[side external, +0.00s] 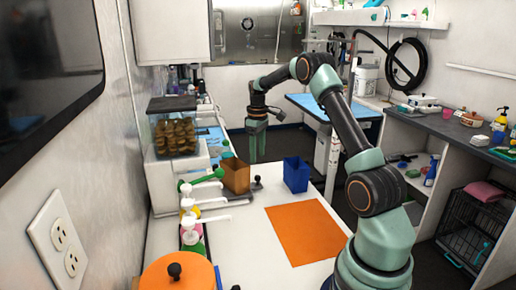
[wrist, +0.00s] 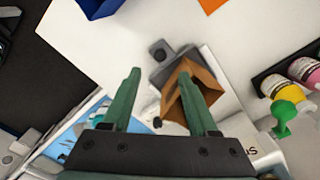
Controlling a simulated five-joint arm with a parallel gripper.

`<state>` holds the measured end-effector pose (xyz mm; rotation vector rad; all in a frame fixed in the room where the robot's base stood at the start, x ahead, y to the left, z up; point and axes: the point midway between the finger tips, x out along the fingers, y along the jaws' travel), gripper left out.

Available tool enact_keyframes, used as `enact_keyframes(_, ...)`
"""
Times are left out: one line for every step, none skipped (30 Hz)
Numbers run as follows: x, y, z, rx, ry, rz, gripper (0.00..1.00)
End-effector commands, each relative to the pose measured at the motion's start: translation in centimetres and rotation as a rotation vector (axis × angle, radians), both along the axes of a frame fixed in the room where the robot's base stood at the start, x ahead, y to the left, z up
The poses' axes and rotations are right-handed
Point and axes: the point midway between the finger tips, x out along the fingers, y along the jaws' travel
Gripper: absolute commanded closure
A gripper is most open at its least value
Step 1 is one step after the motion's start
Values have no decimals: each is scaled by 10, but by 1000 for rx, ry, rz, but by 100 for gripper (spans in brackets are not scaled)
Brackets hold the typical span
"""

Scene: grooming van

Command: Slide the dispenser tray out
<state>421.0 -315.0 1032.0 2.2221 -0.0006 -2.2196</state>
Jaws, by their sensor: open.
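The dispenser (side external: 178,178) is a white body under a clear hopper (side external: 173,132) of brown pieces, at the left of the counter. A brown open-topped box (side external: 236,178) stands at its front, and shows in the wrist view (wrist: 206,80). By the box a dark knob (side external: 257,182) sticks up; in the wrist view the knob (wrist: 160,53) is on a grey plate, apparently the tray, partly hidden by the box. My gripper (side external: 258,158) hangs pointing down above the counter near box and knob. In the wrist view its green fingers (wrist: 158,73) are apart, with nothing held.
A blue bin (side external: 296,175) stands right of the knob. An orange mat (side external: 306,232) lies on the white counter (side external: 262,240). Pump bottles (side external: 190,225) line the left side, with a round orange lid (side external: 180,277) in front. The counter between knob and mat is clear.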

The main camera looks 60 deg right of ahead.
Motion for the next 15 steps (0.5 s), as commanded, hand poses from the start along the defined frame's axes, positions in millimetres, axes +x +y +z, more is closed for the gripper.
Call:
enact_keyframes(0,0,10,-2,-3,0,41)
enact_keyframes(0,0,14,-2,-3,0,41)
enact_keyframes(0,0,20,-1,-2,0,41)
enact_keyframes(0,0,23,-2,-2,0,41)
enact_keyframes(0,0,27,-1,-2,0,41)
enact_keyframes(0,0,30,-1,-1,0,41)
enact_keyframes(0,0,32,-1,-1,0,41)
enact_keyframes(0,0,34,-1,-1,0,41)
enact_keyframes(0,0,36,0,0,0,41)
enact_keyframes(0,0,37,0,0,0,41)
enact_keyframes(0,0,37,0,0,0,41)
enact_keyframes(0,0,38,0,1,0,41)
enact_keyframes(0,0,38,0,1,0,41)
enact_keyframes(0,0,38,1,1,0,41)
enact_keyframes(0,0,38,0,1,0,41)
